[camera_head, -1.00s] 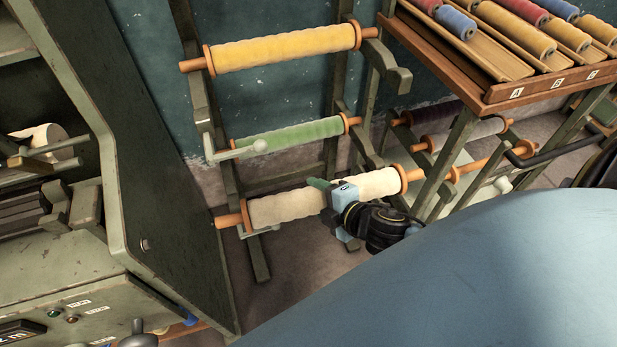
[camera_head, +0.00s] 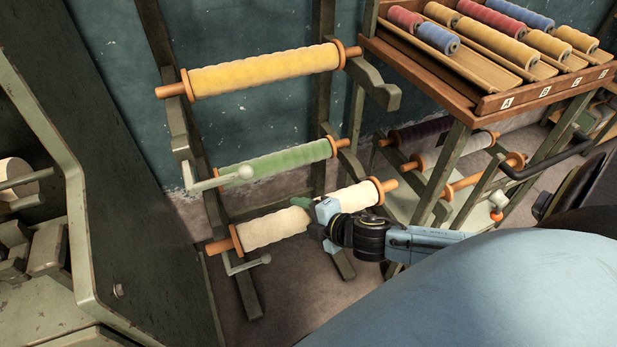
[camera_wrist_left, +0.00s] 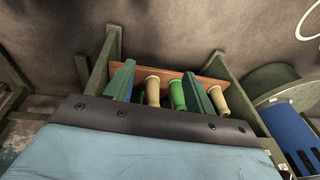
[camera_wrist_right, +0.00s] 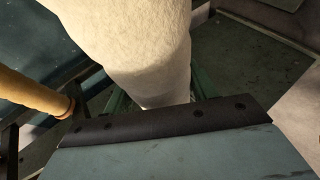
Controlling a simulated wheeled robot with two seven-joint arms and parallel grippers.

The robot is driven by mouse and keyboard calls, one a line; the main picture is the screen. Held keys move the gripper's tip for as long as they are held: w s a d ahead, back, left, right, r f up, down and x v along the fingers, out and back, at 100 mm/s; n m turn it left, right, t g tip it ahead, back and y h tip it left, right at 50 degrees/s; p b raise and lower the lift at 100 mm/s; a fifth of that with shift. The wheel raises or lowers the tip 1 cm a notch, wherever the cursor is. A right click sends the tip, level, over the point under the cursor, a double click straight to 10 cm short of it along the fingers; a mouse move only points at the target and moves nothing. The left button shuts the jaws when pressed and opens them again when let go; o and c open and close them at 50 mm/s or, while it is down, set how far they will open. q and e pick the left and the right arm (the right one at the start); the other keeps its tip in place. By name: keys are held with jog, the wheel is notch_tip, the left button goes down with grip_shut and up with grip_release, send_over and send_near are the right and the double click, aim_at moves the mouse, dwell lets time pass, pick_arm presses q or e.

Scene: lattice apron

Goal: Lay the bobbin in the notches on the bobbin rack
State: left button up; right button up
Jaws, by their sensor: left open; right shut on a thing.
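The cream bobbin (camera_head: 270,228) has orange flanges and rod ends. My right gripper (camera_head: 322,212) is shut around its middle, a little right of centre, and it fills the right wrist view (camera_wrist_right: 130,45). The grey-green bobbin rack (camera_head: 179,135) stands against the blue wall. A yellow bobbin (camera_head: 262,71) lies across its upper arms and a green bobbin (camera_head: 275,150) across the arms below. The cream bobbin shows below and in front of the green one; I cannot tell whether its ends touch the notches. My left gripper (camera_wrist_left: 160,85) is open, seen only in the left wrist view.
A wooden tray stand (camera_head: 480,104) with several small coloured spools stands at the right, with more bobbins (camera_head: 430,130) beneath it. A grey-green machine frame (camera_head: 115,200) closes off the left. Small spools (camera_wrist_left: 178,95) show beyond my left fingers.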

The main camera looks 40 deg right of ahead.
pick_arm(q)
jog(key=d+r, duration=0.1)
jog(key=w+d+r+b, duration=0.1)
jog(key=r, duration=0.1)
jog(key=d+r+b, duration=0.1)
jog(key=shift+w+r, duration=0.3)
jog(key=shift+w, duration=0.05)
pick_arm(e)
jog(key=w+d, duration=0.2)
jog(key=w, duration=0.8)
jog(key=shift+d+f, duration=0.2)
jog(key=shift+f, duration=0.2)
pick_arm(q)
jog(key=shift+t, duration=0.3)
pick_arm(e)
jog(key=shift+w, duration=0.1)
pick_arm(q)
jog(key=shift+a+r+p, duration=0.1)
jog(key=shift+r+p, duration=0.3)
jog(key=shift+p, duration=0.05)
jog(key=shift+f, duration=0.1)
jog(key=shift+f+b, duration=0.8)
jog(key=shift+b, duration=0.1)
pick_arm(e)
jog(key=shift+f, duration=1.15)
jog(key=shift+f, duration=0.2)
